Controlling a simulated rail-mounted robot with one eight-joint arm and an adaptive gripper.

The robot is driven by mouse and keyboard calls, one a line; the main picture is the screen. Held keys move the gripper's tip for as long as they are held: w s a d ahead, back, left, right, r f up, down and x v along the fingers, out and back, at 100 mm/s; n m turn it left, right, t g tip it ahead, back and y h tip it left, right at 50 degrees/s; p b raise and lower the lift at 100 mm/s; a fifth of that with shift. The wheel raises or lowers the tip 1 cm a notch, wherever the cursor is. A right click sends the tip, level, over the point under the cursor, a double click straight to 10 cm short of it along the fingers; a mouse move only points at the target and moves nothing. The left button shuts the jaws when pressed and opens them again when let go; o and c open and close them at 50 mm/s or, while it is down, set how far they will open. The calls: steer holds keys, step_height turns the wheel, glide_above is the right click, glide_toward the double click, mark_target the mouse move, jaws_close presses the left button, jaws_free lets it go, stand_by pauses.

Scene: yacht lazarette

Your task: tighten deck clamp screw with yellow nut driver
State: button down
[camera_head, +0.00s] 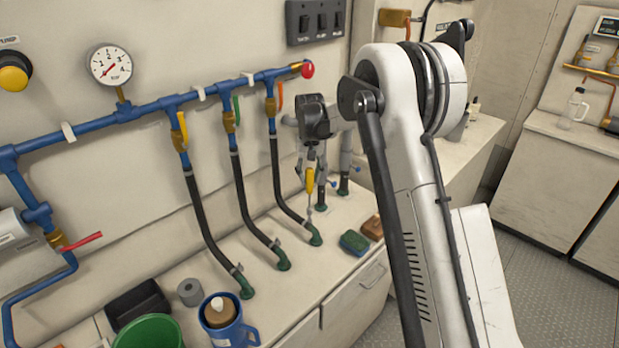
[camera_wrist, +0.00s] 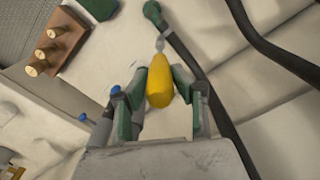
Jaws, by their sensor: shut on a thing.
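My gripper (camera_head: 310,174) points down over the counter, in front of the wall. It is shut on the yellow handle of the nut driver (camera_head: 310,182), and the driver hangs upright with its grey shaft downward. In the wrist view the yellow nut driver (camera_wrist: 160,82) sits between the two fingers of my gripper (camera_wrist: 160,92). Its grey tip shows beside the black hose near a green deck fitting (camera_wrist: 152,10). In the head view the tip is close to the rightmost of three front hoses, near its green fitting (camera_head: 315,238). The clamp screw is too small to make out, and contact cannot be told.
Black hoses (camera_head: 242,205) run from the blue pipe (camera_head: 150,108) to green fittings. A green-and-dark sponge (camera_head: 354,243) and a brown block (camera_head: 372,228) lie right of the driver.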

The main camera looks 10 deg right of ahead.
steer(key=shift+f+b, duration=0.85)
steer(key=shift+f, duration=0.2)
stand_by(0.7)
steer(key=shift+m+b, duration=1.25)
steer(key=shift+m, duration=2.15)
steer(key=m+b, duration=0.1)
steer(key=m, duration=0.2)
steer(key=shift+m, duration=0.4)
steer(key=m+b, duration=0.1)
steer(key=m, duration=0.2)
steer(key=shift+r, duration=0.1)
